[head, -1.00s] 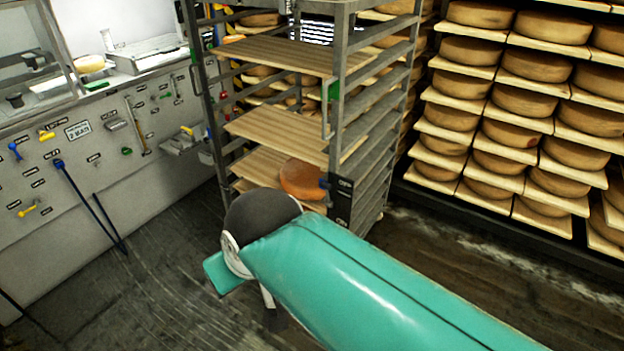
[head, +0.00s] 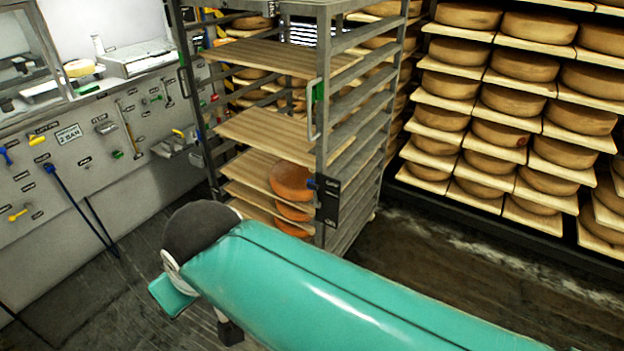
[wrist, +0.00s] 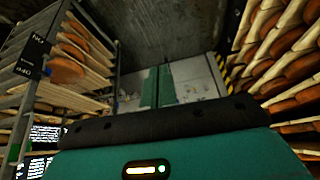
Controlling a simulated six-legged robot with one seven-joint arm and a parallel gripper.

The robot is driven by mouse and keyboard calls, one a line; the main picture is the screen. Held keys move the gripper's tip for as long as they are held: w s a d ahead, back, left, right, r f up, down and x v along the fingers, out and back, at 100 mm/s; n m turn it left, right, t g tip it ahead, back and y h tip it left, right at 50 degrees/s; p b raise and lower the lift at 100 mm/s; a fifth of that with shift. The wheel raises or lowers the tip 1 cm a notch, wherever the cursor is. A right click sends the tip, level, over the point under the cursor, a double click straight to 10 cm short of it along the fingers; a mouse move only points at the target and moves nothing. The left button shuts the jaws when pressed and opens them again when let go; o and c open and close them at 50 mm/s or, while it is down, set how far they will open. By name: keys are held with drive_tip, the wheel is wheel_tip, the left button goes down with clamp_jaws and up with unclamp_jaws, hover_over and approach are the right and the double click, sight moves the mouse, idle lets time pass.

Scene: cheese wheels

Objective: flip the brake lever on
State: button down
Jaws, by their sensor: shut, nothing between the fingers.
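A small blue lever (head: 312,184) sits on a rack post, at the top of a black labelled plate (head: 328,202), in the head view. Its exact setting is too small to tell. The teal body and black front edge of my gripper (wrist: 165,122) fill the bottom of the wrist view. Its fingertips are hidden. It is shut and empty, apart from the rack.
The metal rack (head: 322,150) holds wooden boards and several orange cheese wheels (head: 290,182). Shelves of cheese wheels (head: 505,100) stand at the right. A wall panel (head: 100,140) with several levers and tools is at the left. Dark floor (head: 450,235) lies open before the shelves.

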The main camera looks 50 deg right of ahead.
drive_tip(key=w+d+f+m+g+h, duration=0.15)
drive_tip(key=w+d+m, duration=0.75)
drive_tip(key=w+d, duration=1.1)
drive_tip(key=d+f+m+g+h, duration=0.1)
drive_tip(key=d+f, duration=0.4)
drive_tip(key=d, duration=0.6)
drive_tip(key=d+f+m+g+h, duration=0.1)
drive_tip(key=d+f+m, duration=0.3)
drive_tip(key=d, duration=0.7)
drive_tip(key=d+f+m+g+h, duration=0.1)
drive_tip(key=d+f+m+h, duration=0.2)
drive_tip(key=d+f, duration=0.3)
drive_tip(key=d, duration=0.5)
drive_tip(key=shift+w, duration=0.3)
drive_tip(key=shift+d+g, duration=0.15)
drive_tip(key=shift+g, duration=0.1)
drive_tip(key=x, duration=0.9)
drive_tip(key=shift+d+f, duration=0.15)
drive_tip(key=shift+f, duration=0.25)
